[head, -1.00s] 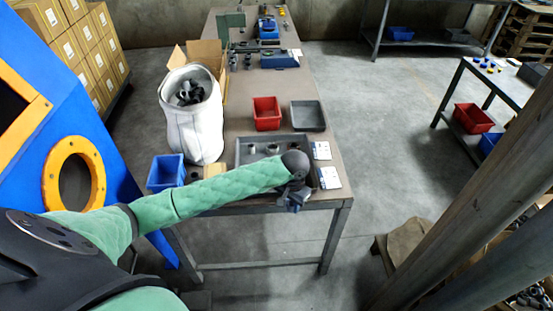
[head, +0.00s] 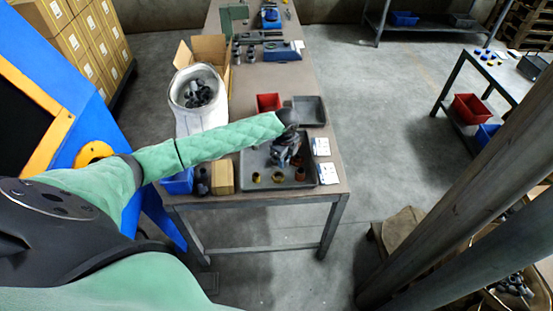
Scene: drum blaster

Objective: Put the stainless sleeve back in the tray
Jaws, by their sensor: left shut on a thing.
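The grey parts tray (head: 246,167) sits at the near end of the table, with several small round parts in it. Its front row holds brass and copper-coloured rings (head: 277,178). My left arm reaches in from the left, and my left gripper (head: 286,157) is over the right middle of the tray, pointing down. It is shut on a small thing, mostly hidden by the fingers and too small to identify. I cannot pick out the stainless sleeve for certain. The back left of the tray is partly behind my forearm. My right gripper is not in view.
A red bin (head: 268,102) and a shallow grey tray (head: 309,110) stand behind the parts tray. White cards (head: 327,173) lie at its right. A cardboard block (head: 222,178), dark parts and a blue bin (head: 178,183) are at its left. A white sack (head: 187,121) stands beyond my forearm.

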